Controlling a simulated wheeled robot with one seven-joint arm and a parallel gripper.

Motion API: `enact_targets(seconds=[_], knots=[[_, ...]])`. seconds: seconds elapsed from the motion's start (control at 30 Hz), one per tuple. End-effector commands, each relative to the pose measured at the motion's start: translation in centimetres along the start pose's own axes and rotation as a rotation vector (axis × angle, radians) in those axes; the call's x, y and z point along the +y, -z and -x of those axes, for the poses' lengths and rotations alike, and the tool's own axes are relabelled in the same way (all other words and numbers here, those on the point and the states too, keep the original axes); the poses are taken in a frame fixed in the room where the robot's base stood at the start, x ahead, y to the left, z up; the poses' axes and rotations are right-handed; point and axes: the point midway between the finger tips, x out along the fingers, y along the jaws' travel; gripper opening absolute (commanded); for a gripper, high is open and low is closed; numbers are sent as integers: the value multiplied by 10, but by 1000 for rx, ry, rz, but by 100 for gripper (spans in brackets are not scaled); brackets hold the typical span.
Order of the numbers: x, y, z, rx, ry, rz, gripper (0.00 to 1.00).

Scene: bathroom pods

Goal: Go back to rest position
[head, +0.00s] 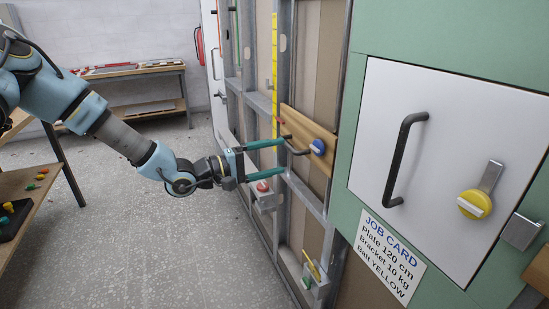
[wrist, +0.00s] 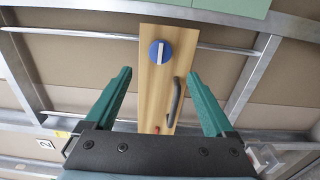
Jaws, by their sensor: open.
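My gripper (head: 266,159) is open, with its two green fingers apart and pointing at the stud wall. In the wrist view my gripper (wrist: 160,95) has nothing between its fingertips. Beyond it, a wooden plate (head: 312,140) is on the metal studs. The plate carries a blue round knob (head: 318,146) with a white bar and a dark curved handle (head: 296,147). In the wrist view the wooden plate (wrist: 155,90) lies behind the gap between the fingers, with the blue knob (wrist: 160,51) and handle (wrist: 175,100). I cannot tell whether a finger touches anything.
At right are a white door (head: 440,130) with a black handle, a yellow knob (head: 474,204) and a job card (head: 385,255). A bench (head: 135,72) stands behind. The floor (head: 130,250) at left is free.

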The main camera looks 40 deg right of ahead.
Motion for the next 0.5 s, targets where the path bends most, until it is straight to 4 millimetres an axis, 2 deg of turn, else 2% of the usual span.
enact_targets(seconds=[0.37,0.47,0.5], knots=[[-4,4,4,14,26,-17,88],[-18,19,23,75,140,-80,88],[-27,29,37,111,215,-120,88]])
